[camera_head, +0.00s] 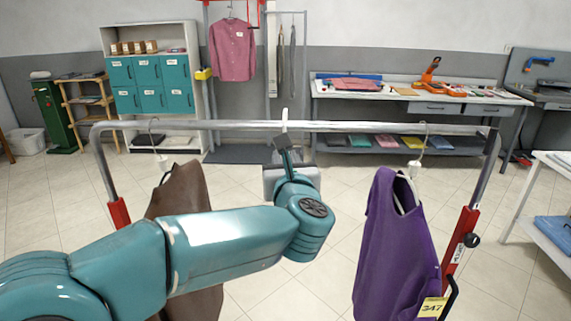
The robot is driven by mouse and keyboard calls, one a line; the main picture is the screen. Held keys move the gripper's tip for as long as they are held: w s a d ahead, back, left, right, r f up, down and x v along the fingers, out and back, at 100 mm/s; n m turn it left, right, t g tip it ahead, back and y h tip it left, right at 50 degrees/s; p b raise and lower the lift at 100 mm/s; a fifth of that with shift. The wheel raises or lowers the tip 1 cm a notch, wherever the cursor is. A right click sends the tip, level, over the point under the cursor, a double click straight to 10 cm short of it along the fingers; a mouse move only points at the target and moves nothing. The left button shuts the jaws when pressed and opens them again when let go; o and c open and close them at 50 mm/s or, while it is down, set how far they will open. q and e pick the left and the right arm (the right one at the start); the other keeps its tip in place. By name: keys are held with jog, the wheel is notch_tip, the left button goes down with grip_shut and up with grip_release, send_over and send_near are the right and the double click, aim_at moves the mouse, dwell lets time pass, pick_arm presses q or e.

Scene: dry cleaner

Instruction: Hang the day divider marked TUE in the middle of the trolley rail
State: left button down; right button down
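The trolley rail (375,127) is a grey metal bar that runs across the view between two bent end posts. My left arm comes in from the left, and its gripper (284,143) is at the middle of the rail, just below and against it in the picture. A thin pale upright piece (284,119) sticks up above the rail there. It may be the day divider seen edge-on, but no TUE marking is readable. My arm hides the gripper's fingers, so their opening does not show. My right gripper is out of view.
A brown garment (181,191) hangs at the rail's left on a hanger. A purple garment (383,240) with yellow tag 347 (431,308) hangs at the right. The rail between them holds no other garment. A workbench (390,92) and shelves stand behind.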

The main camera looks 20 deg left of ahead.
pick_arm(q)
jog(key=shift+s, duration=0.1)
jog(key=d+x, duration=0.1)
jog(key=x, duration=0.5)
jog(key=shift+w, duration=0.3)
dwell(0.7)
jog(key=shift+a+r, duration=0.1)
jog(key=shift+b, duration=0.3)
jog(key=shift+s, duration=0.1)
